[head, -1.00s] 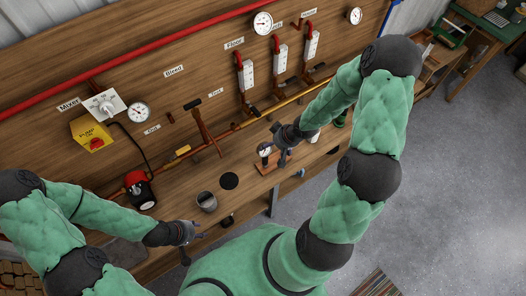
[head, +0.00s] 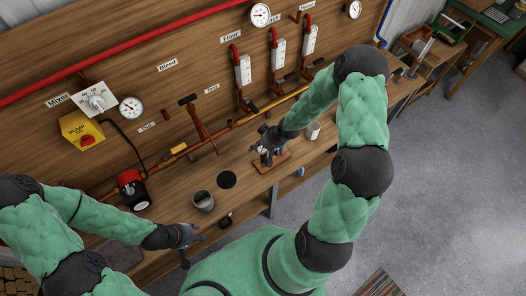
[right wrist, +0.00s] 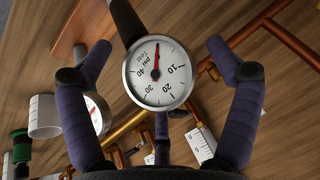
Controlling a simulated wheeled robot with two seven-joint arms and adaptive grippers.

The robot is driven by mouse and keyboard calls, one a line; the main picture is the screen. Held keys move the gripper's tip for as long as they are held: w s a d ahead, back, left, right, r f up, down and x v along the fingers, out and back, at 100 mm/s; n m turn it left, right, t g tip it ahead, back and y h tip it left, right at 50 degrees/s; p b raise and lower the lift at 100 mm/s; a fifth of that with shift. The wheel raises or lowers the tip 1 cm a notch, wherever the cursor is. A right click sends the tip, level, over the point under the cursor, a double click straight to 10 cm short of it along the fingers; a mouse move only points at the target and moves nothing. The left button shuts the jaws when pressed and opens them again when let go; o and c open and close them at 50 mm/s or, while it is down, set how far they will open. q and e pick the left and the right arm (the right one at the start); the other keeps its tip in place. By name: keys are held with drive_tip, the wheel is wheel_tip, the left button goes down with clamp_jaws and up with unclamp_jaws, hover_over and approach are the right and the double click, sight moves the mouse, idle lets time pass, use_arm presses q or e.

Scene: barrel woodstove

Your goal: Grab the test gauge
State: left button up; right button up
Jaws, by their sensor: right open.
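The test gauge (right wrist: 160,72) has a round white dial with a metal rim, a red needle and a "psi test" marking. It is on a dark stem, large in the right wrist view. In the head view it stands on a small reddish-brown wooden base (head: 272,168) on the bench, mostly hidden by my right gripper (head: 266,149). That gripper is open, and in the right wrist view its fingers (right wrist: 158,52) spread on both sides of the dial, with no clear contact. My left gripper (head: 192,238) is low over the bench's front edge; its fingers are too small to judge.
A grey cup (head: 203,201) and a black disc (head: 227,180) are on the bench left of the gauge. A white cylinder (head: 313,131) stands to the right. A brass pipe (head: 236,126) and a T-handled valve (head: 198,122) are behind.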

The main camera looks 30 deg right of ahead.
drive_tip(key=c, duration=1.8)
